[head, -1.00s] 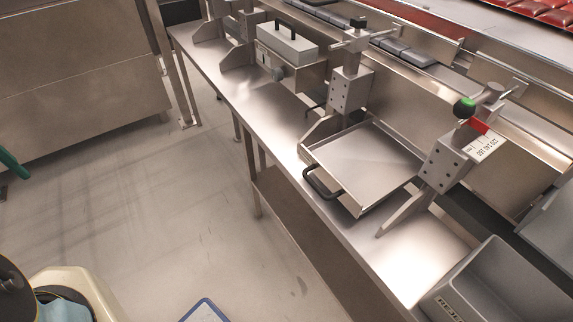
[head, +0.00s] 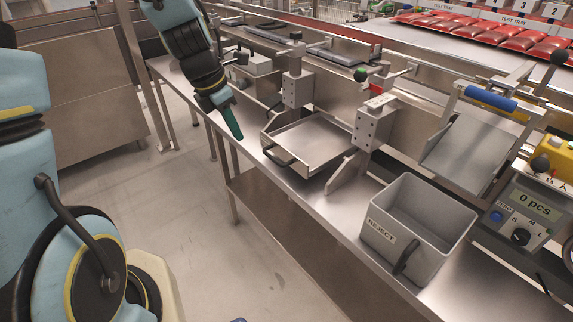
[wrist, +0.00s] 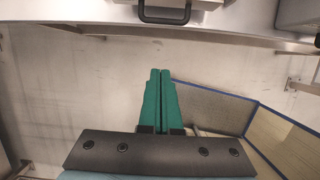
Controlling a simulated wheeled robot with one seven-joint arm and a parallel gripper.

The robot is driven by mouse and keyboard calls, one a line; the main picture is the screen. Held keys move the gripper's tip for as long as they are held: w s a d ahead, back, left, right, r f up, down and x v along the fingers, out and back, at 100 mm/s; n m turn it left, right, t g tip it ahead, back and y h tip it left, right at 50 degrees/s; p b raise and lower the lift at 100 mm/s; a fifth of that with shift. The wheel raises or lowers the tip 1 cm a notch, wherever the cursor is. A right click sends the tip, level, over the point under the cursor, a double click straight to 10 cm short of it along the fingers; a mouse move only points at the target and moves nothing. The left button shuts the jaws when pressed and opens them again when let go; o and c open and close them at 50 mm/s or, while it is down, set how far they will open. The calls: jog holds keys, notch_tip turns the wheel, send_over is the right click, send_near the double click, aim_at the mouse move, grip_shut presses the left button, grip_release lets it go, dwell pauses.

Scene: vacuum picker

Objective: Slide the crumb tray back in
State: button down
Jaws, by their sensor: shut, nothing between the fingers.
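The crumb tray (head: 312,142) is a shallow steel tray with a black handle (head: 278,158) on its front side. In the head view it sticks out over the bench between two steel brackets. My gripper (head: 236,130) has green fingers, is shut and empty, and is to the left of the tray, apart from its handle. In the wrist view my gripper (wrist: 160,72) shows its two fingers together, with a black handle (wrist: 165,14) ahead at the top edge. The fingers do not touch that handle.
A grey reject bin (head: 418,228) stands on the steel bench right of the tray. A control box (head: 530,205) reading 0 pcs is at far right. A blue-edged grey panel (wrist: 215,105) lies right of my fingers in the wrist view. Open floor (head: 165,215) lies before the bench.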

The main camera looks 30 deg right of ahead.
jog(key=w+d+f+p, duration=0.1)
jog(key=d+f, duration=0.6)
jog(key=f, duration=0.3)
jog(key=shift+f+p, duration=0.2)
jog(key=shift+p, duration=0.15)
